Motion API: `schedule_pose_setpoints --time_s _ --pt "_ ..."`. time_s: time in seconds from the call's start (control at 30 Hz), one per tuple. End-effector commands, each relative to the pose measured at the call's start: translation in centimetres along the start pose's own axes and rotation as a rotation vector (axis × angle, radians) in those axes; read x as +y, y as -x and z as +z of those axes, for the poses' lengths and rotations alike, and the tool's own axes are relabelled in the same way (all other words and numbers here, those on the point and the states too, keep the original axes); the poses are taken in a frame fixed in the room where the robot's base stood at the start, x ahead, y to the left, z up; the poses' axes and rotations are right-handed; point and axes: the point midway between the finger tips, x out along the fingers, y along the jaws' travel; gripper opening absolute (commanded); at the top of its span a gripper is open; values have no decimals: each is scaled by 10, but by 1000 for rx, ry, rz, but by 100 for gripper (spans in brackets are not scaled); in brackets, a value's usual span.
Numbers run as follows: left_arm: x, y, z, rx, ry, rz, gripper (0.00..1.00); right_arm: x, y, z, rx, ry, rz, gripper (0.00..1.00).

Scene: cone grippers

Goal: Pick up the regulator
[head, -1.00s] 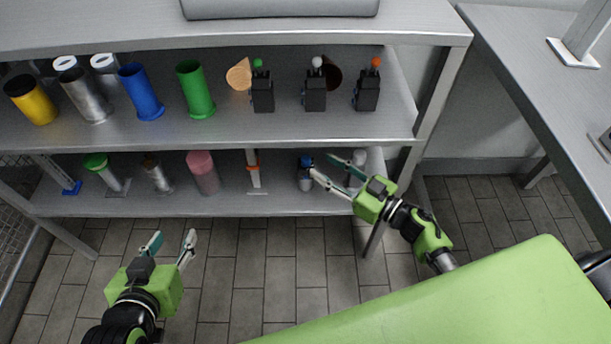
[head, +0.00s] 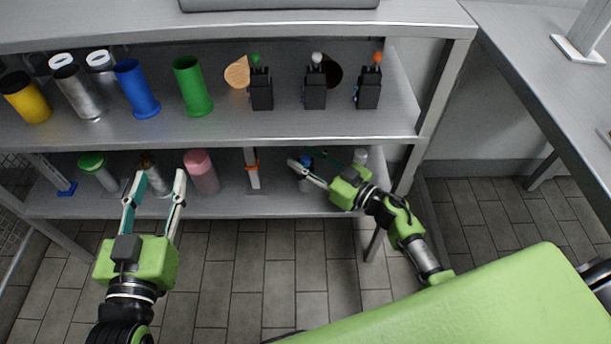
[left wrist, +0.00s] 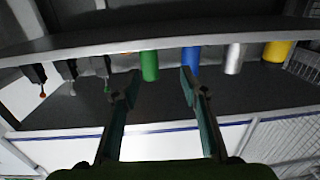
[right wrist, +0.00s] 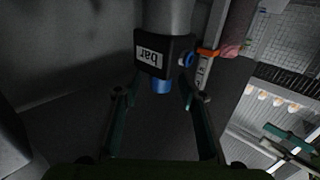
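The regulator (right wrist: 165,52), a black body with a "bar" label and a blue knob, shows upside down in the right wrist view, below a grey cylinder. In the head view its blue part (head: 306,159) is on the lower shelf, partly hidden by my right gripper (head: 305,162). That gripper is open; its fingers (right wrist: 157,93) lie to either side of the blue knob in the right wrist view, with gaps visible. My left gripper (head: 160,174) is open and empty in front of the lower shelf, near a brown-topped cylinder (head: 153,180). Its spread fingers (left wrist: 157,82) show in the left wrist view.
The lower shelf (head: 235,208) also holds a pink cylinder (head: 202,172), an upright piece with an orange slider (head: 252,168) and a green-topped cylinder (head: 95,166). The upper shelf (head: 230,130) hangs above, with coloured tubes and black switch boxes. A shelf post (head: 436,95) stands right.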

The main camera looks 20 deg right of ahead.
Motion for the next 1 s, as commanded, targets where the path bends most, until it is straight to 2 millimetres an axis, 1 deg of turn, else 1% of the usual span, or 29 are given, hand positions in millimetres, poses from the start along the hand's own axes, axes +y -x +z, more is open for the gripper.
schedule_pose_setpoints --time_s 0.2,0.27,0.3,0.33,0.37,0.73,0.87,1.0 --pt "0 0 -1 3 0 0 40 0 0 0 0 0 0 38" --pt "0 0 -1 2 0 0 40 0 0 0 0 0 0 22" --pt "0 0 -1 2 0 0 40 0 0 0 0 0 0 12" --pt "0 0 -1 2 0 0 40 0 0 0 0 0 0 4" --pt "0 0 -1 2 0 0 40 0 0 0 0 0 0 0" --pt "0 0 -1 0 0 0 40 0 0 -2 2 1 -1 0" --pt "0 0 3 -21 0 0 40 0 0 -4 2 1 -1 0" --pt "-4 4 22 -108 -2 -8 40 0 0 -9 2 1 -2 0"
